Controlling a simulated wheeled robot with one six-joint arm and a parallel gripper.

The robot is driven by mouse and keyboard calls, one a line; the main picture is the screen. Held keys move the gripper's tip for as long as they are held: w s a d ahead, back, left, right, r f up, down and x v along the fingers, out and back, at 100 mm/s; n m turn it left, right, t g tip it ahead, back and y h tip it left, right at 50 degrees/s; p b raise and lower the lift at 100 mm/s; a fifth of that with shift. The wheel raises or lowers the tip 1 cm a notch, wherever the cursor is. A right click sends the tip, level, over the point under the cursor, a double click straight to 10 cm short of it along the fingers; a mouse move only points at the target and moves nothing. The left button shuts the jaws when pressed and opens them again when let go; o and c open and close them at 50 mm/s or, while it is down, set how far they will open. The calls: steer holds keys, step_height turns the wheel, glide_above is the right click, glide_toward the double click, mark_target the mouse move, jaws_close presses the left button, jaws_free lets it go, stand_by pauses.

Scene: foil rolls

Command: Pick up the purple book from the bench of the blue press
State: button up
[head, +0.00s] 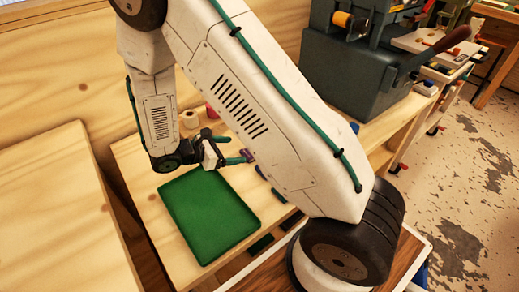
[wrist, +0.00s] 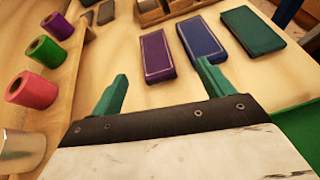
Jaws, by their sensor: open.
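The purple book (wrist: 157,56) lies flat on the wooden bench in the wrist view, just beyond and between my fingertips. In the head view only a small purple patch (head: 247,155) shows beside my gripper; the arm hides much of that area. My gripper (wrist: 162,72) is open and empty, its two green fingers spread apart, pointing toward the book. It also shows in the head view (head: 237,150), low over the bench near the green tray. The blue press (head: 350,70) stands at the back of the bench in the head view.
A blue book (wrist: 202,40) lies right of the purple one, with a dark green book (wrist: 252,30) beyond it. A green tray (head: 210,212) lies on the near bench.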

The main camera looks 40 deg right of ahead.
mark_target(250, 152)
steer(key=f, duration=0.1)
steer(key=f+n, duration=0.1)
steer(key=shift+w+a+f+t, duration=0.1)
steer(key=shift+w+f+t, duration=0.15)
steer(key=shift+f+t, duration=0.05)
steer(key=shift+d+f+h, duration=0.25)
steer(key=shift+d+h, duration=0.05)
steer(key=x, duration=0.7)
steer(key=shift+w+f, duration=0.15)
steer(key=shift+f, duration=0.05)
steer(key=shift+a, duration=0.1)
steer(key=c, duration=1.1)
